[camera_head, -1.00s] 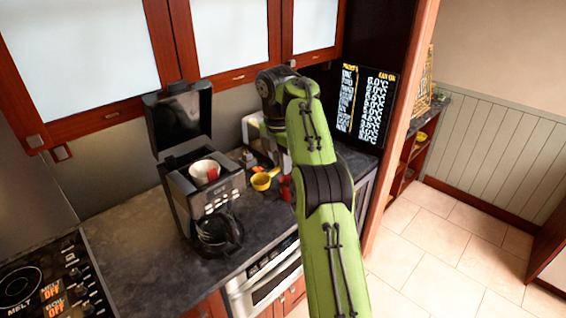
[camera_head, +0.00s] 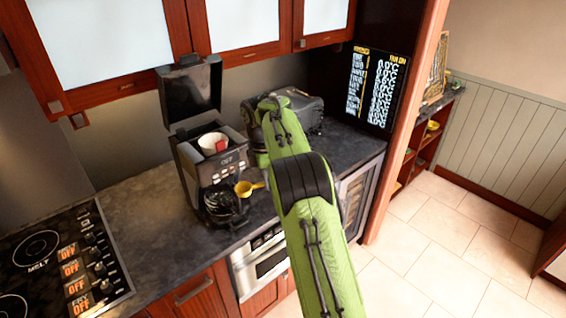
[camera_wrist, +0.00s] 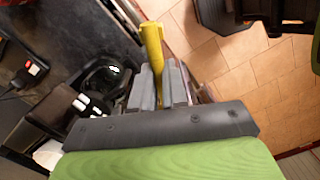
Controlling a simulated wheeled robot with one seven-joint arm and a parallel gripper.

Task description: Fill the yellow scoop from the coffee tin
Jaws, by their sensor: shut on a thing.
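The yellow scoop (camera_head: 248,187) is just right of the coffee maker's glass carafe (camera_head: 222,203) in the head view. In the wrist view, the yellow handle (camera_wrist: 152,45) stands between the two grey fingers of my gripper (camera_wrist: 158,78), which is shut on it. My green arm hides the gripper in the head view. Whether the scoop holds anything cannot be told. I cannot make out the coffee tin in either current view.
The coffee maker (camera_head: 197,160) stands with its lid (camera_head: 190,92) raised and a white filter basket (camera_head: 213,143) in its top. A dark appliance (camera_head: 303,112) stands at the back right. A stove (camera_head: 60,265) is at left. The counter (camera_head: 145,220) between is clear.

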